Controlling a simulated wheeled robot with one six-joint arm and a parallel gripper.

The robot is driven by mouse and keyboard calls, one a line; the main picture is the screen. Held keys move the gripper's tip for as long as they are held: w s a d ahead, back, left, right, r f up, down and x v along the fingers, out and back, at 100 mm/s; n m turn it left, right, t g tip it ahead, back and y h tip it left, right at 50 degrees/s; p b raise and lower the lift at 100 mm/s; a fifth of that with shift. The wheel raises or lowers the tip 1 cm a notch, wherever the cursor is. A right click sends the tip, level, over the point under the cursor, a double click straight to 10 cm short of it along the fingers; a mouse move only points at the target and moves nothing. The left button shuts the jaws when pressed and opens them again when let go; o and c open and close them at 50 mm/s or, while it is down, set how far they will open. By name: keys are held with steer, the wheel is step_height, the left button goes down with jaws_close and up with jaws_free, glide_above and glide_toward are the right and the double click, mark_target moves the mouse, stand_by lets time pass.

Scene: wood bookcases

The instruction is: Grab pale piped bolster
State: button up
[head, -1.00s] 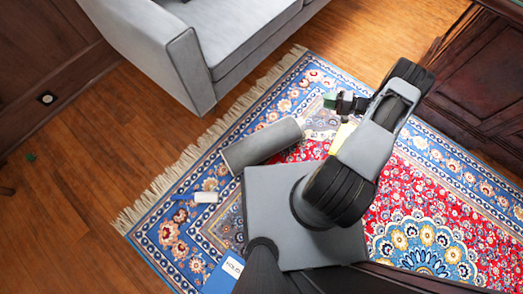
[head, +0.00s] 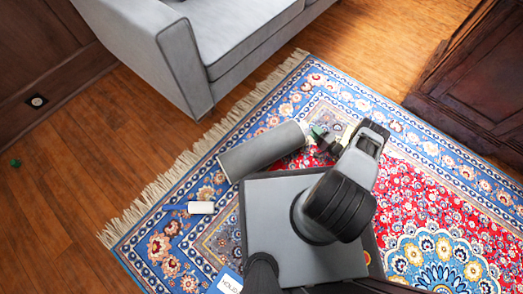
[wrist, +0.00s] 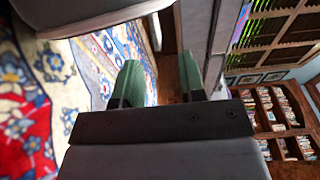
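A grey cylinder (head: 262,151), the only bolster-like thing I see, lies on the patterned rug beside my base in the head view. It is tilted up toward the right, and its piping is too small to make out. My gripper (head: 319,133) is just off its right end; I cannot tell whether they touch. In the wrist view my green-padded gripper (wrist: 160,84) has its fingers apart, with nothing held between them. Grey surfaces show at the top left and right there, and I cannot tell which is the bolster.
A grey sofa (head: 185,60) stands behind the bolster at the upper left. A small white cylinder (head: 201,207) lies on the rug (head: 165,240). A dark wood cabinet (head: 475,80) stands at the right. Bare wood floor (head: 75,170) is open at left.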

mark_target(306, 124)
steer(key=shift+x, duration=3.2)
steer(key=shift+f, duration=0.15)
steer(key=shift+c, duration=0.4)
jaws_close()
